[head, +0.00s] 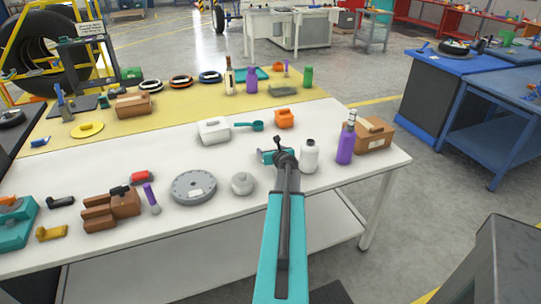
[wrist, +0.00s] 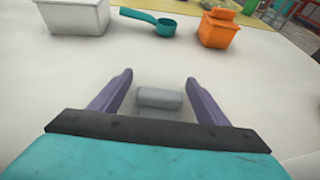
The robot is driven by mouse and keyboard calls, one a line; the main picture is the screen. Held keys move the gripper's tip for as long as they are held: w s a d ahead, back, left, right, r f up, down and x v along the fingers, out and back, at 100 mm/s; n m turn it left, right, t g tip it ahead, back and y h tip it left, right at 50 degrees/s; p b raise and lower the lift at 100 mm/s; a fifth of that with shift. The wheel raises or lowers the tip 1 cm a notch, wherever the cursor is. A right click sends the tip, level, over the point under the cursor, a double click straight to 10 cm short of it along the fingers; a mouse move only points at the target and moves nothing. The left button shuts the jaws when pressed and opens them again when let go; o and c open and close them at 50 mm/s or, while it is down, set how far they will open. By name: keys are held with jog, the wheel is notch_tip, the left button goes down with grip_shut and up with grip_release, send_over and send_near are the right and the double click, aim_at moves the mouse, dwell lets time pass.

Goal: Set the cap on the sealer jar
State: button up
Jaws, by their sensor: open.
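My gripper (head: 277,156) is open over the white table, with its fingers mostly hidden behind my arm in the head view. In the wrist view, my gripper (wrist: 159,79) has its two purple fingers apart, with a small grey rounded piece (wrist: 160,98) seen between them. I cannot tell whether this piece is the cap, and the fingers do not appear to touch it. A squat pale grey jar-like pot (head: 243,183) stands left of my arm. A white bottle (head: 309,157) with a dark top stands just right of my gripper. I cannot tell which is the sealer jar.
Behind my gripper are a white tub (head: 214,131), a teal scoop (head: 249,126) and an orange container (head: 284,118). A purple bottle (head: 346,147) and a cardboard box (head: 374,136) stand right. A grey disc (head: 193,188) lies left. The table's front edge is partly clear.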

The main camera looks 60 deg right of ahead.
jog(key=shift+x, duration=1)
jog(key=c, duration=1.1)
jog(key=shift+r+p, duration=0.5)
jog(key=shift+r, duration=4.45)
